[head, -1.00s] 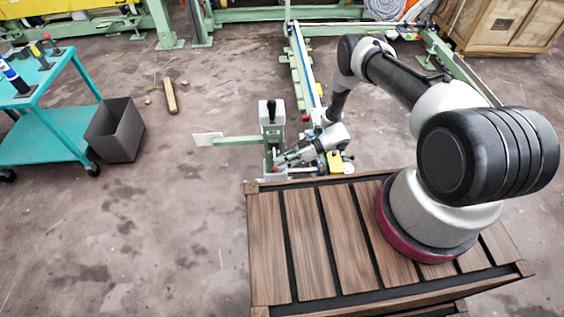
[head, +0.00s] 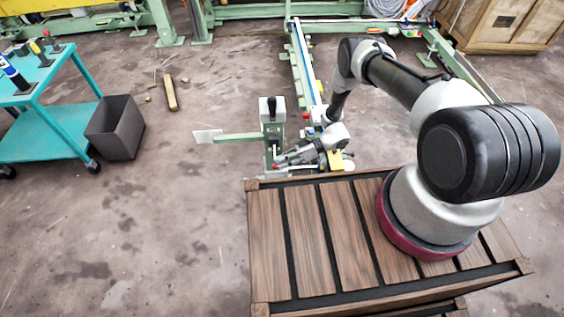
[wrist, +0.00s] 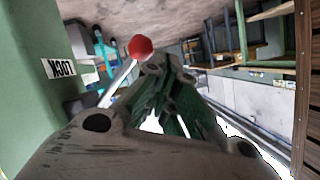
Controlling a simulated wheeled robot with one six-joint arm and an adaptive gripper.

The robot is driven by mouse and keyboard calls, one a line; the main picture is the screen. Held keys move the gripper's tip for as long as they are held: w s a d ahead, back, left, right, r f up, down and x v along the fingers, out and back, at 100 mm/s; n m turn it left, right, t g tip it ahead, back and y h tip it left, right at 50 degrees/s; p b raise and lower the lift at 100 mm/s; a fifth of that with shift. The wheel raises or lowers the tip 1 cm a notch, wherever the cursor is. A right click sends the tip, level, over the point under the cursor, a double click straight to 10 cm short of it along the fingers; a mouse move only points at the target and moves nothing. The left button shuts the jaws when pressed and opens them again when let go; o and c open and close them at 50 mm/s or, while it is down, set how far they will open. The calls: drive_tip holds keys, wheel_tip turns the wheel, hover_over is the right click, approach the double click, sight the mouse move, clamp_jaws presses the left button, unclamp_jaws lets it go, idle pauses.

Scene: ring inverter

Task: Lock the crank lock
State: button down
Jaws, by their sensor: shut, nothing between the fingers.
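The crank lock is on a green post (head: 273,135) with a black and white top, just beyond the wooden deck in the head view. In the wrist view, the post fills the left edge and carries an upside-down LOCK label (wrist: 58,68). The crank handle is a thin metal rod ending in a red ball knob (wrist: 141,46). My gripper (wrist: 165,68) is shut and empty, its fingertips close beside the knob. I cannot tell whether they touch it. In the head view my gripper (head: 282,159) is low beside the post, and the contact is too small to see.
A wooden-slatted deck (head: 262,235) lies under my arm's base. A pale plate (head: 207,136) on a green bar sticks out left of the post. A green rail frame (head: 300,62) runs behind.

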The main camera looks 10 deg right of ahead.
drive_tip(key=v, duration=1.2)
